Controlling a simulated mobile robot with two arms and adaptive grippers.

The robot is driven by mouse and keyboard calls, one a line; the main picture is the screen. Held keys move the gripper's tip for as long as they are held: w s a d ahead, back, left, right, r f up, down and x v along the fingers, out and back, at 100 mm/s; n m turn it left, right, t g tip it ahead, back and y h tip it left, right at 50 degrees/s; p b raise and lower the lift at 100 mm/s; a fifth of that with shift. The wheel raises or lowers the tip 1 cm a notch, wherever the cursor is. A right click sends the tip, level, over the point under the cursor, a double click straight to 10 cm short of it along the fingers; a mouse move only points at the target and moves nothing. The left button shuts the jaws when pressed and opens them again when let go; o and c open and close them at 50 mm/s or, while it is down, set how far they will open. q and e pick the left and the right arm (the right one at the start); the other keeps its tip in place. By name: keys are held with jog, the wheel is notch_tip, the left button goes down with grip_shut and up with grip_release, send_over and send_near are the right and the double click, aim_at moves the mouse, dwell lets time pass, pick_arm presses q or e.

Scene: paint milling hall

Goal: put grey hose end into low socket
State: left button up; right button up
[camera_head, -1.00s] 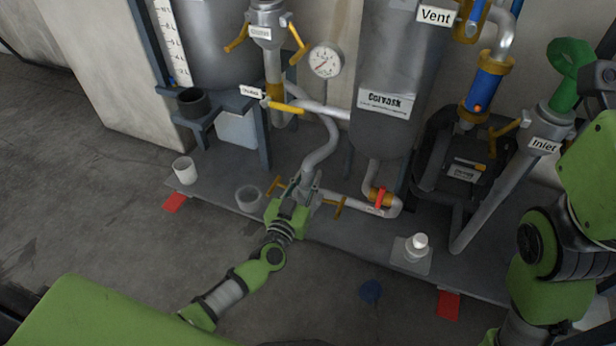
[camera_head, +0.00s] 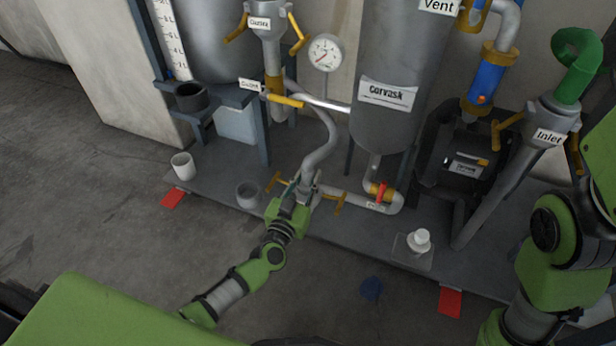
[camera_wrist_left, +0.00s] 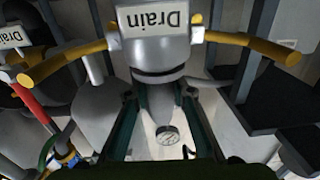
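The grey hose (camera_head: 328,140) curves down from the left column, and its lower end meets my left gripper (camera_head: 304,190). The low socket has two yellow levers (camera_head: 340,203); my gripper hides most of it in the head view. In the left wrist view the socket (camera_wrist_left: 160,55) bears an upside-down "Drain" label, with yellow levers on both sides. The gripper's dark green fingers (camera_wrist_left: 162,105) stand either side of a grey hose end, close to the socket. Whether the end is inside the socket is unclear. My right arm is at the right; its gripper is outside the picture.
A higher "Quartz" fitting (camera_head: 262,24) with yellow levers stands above. A pressure gauge (camera_head: 325,52), the Corvask tank (camera_head: 387,95) and a pipe with a red-handled valve (camera_head: 380,192) are close by. White cup (camera_head: 183,166) and grey cup (camera_head: 249,195) stand on the platform.

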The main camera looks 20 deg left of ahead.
pick_arm(q)
jog(key=o, duration=0.4)
jog(key=shift+r, duration=0.15)
jog(key=shift+f, duration=0.2)
jog(key=shift+s+a+r, duration=0.1)
jog(key=shift+s, duration=1.75)
jog(key=shift+s+a+r, duration=0.1)
jog(key=shift+s, duration=1.75)
